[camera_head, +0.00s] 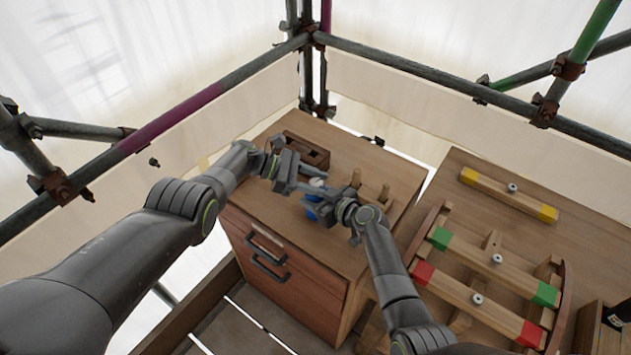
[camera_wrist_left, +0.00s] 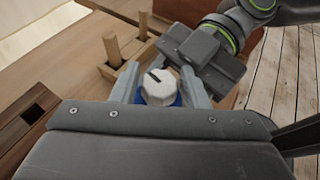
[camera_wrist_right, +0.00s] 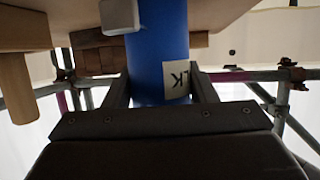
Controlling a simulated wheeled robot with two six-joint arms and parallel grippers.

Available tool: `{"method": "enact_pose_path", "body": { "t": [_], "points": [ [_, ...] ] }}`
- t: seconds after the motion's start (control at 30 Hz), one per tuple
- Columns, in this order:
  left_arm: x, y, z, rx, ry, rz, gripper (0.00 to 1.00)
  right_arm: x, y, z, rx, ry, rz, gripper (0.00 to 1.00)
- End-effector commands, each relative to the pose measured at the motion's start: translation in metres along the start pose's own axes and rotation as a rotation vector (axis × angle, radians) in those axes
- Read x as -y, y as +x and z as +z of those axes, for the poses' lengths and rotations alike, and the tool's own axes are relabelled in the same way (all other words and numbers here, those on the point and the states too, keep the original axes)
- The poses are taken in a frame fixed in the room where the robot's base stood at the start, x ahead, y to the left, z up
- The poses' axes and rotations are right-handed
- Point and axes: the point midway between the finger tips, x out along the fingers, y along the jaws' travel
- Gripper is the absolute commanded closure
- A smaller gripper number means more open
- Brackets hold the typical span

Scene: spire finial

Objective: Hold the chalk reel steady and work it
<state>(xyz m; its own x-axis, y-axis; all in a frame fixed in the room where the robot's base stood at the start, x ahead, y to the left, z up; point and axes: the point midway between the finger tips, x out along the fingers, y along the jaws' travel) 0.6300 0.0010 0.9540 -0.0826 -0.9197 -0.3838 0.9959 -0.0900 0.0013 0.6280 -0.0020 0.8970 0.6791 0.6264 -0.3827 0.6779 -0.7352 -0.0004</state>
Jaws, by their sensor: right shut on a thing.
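The chalk reel is a blue upright body (camera_head: 312,212) with a white cap (camera_head: 317,182), near the middle of the wooden cabinet top. In the right wrist view, my right gripper (camera_wrist_right: 160,85) is shut on the blue body (camera_wrist_right: 163,40), beside a pale label with dark letters. My left gripper (camera_head: 306,184) is open at the cap. In the left wrist view, its two fingers (camera_wrist_left: 160,85) stand on either side of the white cap (camera_wrist_left: 158,90), which has a dark slot, with narrow gaps. Most of the body is hidden there below the cap.
A dark wooden box (camera_head: 302,150) sits at the cabinet's back. A wooden block with upright pegs (camera_head: 368,192) is close to the right gripper. Bars with coloured ends (camera_head: 490,258) lie on the bench at right. Scaffold poles (camera_head: 440,76) run behind.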

Motion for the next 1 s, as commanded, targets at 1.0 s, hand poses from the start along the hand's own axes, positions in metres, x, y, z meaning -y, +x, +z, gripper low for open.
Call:
{"method": "enact_pose_path", "body": {
  "t": [1.0],
  "points": [
    [0.0007, 0.0028, -0.0017, -0.001, -0.068, 0.159, 0.59, -0.0001, 0.0, 0.0012, 0.002, -0.001, 0.0, 0.74]
  ]
}}
